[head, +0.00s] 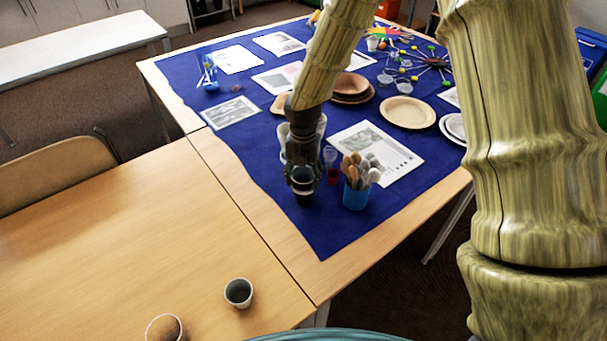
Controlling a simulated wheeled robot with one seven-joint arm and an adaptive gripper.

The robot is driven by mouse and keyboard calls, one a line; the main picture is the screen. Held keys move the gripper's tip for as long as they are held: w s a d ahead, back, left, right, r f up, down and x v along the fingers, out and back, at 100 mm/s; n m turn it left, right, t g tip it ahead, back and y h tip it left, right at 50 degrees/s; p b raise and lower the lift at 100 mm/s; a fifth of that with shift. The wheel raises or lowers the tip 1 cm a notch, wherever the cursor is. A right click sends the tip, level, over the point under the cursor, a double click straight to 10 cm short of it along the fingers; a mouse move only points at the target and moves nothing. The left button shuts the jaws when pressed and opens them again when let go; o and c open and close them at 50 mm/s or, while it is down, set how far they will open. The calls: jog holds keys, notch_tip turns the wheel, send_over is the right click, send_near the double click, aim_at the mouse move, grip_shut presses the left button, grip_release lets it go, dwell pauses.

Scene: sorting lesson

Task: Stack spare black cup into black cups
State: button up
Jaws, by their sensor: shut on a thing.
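My gripper (303,176) reaches down over the blue cloth and is shut on a black cup (304,197). The cup is upright, with its dark body showing below the fingers. Whether this is one cup or cups nested together, and whether it touches the cloth, I cannot tell. Pale cups (284,143) stand just behind my gripper, partly hidden by it. No separate stack of black cups shows clearly.
A blue pot of wooden spoons (356,196) stands close right of the cup, with a small red cup (333,176) between. A printed sheet (385,150) and plates (407,112) lie beyond. A pale cup (238,293) stands on the mostly bare near table (130,240).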

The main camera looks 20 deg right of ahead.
jog(key=shift+s+f, duration=0.1)
jog(key=shift+f, duration=0.25)
jog(key=o, duration=0.6)
jog(key=shift+f, duration=0.1)
notch_tip(320, 180, up, 13)
jog(key=shift+r+b, duration=0.2)
jog(key=shift+b, duration=0.4)
